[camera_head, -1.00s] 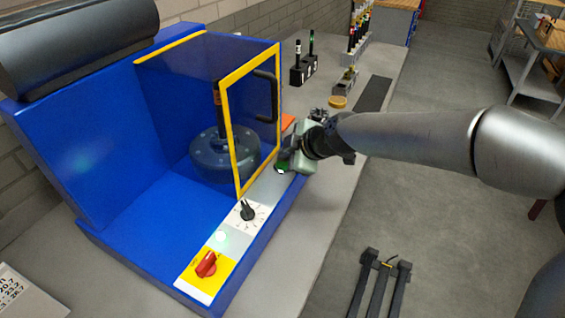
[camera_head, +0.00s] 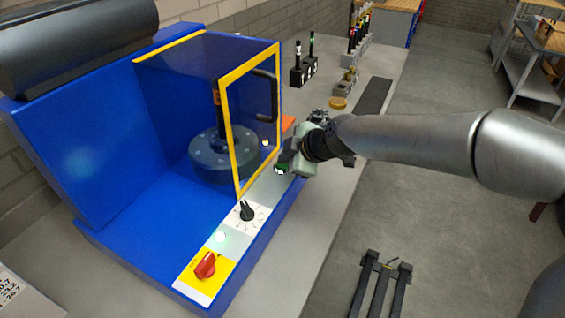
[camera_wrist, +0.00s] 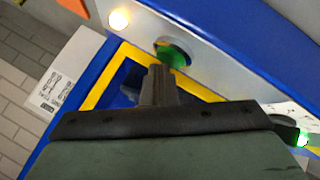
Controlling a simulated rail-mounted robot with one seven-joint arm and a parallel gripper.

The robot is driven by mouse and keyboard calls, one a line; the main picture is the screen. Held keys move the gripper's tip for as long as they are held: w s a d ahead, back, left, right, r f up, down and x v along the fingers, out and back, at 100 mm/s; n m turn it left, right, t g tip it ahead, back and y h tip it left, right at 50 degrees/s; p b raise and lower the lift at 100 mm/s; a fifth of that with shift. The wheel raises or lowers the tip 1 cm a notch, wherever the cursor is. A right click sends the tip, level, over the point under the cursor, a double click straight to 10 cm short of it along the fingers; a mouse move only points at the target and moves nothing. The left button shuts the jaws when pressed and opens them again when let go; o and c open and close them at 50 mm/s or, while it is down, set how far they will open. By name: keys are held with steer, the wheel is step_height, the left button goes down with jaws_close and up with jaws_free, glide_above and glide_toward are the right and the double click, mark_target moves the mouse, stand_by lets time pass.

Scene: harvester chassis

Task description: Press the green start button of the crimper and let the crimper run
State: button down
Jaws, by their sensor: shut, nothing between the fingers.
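The blue crimper (camera_head: 120,150) fills the left of the head view, with its yellow-framed clear door (camera_head: 232,130) upright across the front and a dark round tool head (camera_head: 215,160) behind it. The green start button (camera_wrist: 172,55) shows in the wrist view on the pale front strip; in the head view it is a small green patch beside my gripper (camera_head: 283,165). In the wrist view my gripper's shut, empty fingers (camera_wrist: 158,82) are just beside the button; I cannot tell whether they touch it. A lamp (camera_wrist: 119,19) glows warm white near the button.
The front strip also carries a black dial (camera_head: 246,210), a lit pale green lamp (camera_head: 220,237) and a red rotary switch (camera_head: 205,265) on yellow. An orange item (camera_head: 288,122) lies behind my gripper. Black holders (camera_head: 303,72) stand farther back.

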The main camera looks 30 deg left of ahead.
mark_target(286, 167)
steer(key=shift+r+p, duration=0.35)
steer(key=shift+r, duration=0.45)
steer(key=shift+r+p, duration=1.4)
steer(key=shift+r, duration=1.15)
